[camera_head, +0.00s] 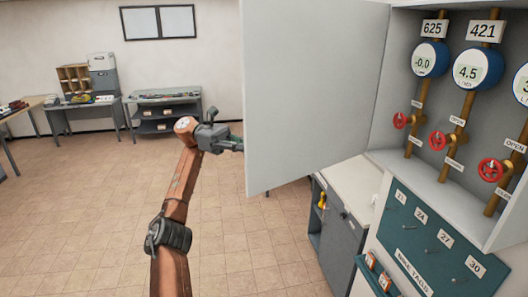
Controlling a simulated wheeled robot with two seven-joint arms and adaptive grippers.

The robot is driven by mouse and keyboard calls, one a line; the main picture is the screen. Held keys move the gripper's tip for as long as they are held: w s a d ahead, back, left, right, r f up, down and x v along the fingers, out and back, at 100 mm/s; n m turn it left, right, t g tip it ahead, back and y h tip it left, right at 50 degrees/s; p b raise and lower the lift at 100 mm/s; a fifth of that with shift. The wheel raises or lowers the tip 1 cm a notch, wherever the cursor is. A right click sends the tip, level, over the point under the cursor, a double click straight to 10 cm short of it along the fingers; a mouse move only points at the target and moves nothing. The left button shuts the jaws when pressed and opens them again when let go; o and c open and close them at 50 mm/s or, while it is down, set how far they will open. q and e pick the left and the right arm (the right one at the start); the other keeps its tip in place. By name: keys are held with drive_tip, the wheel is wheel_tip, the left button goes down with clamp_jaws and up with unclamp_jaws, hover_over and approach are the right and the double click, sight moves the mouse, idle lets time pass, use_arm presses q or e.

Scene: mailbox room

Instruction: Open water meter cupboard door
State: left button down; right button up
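The water meter cupboard (390,105) is at the upper right, with its inside showing. Its pale grey door (312,100) stands swung wide out to the left. Inside are round blue meters (478,69) on brown pipes, with red valve wheels (437,141) below and number plates above. My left gripper (236,144) is at the free left edge of the door, its fingers pointing right towards it. The fingertips are small and partly hidden at the edge, so their opening and any contact are unclear. My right gripper is not in view.
Below the cupboard are a teal board (430,237) with number labels and a grey cabinet (338,230) with a light top. Tables (85,104) and a workbench (163,97) stand along the far wall. The tiled floor (90,200) at left is clear.

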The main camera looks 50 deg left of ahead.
use_arm(q)
drive_tip(key=shift+a+f, duration=0.1)
drive_tip(key=c, duration=2.1)
unclamp_jaws()
drive_tip(key=shift+s, duration=0.1)
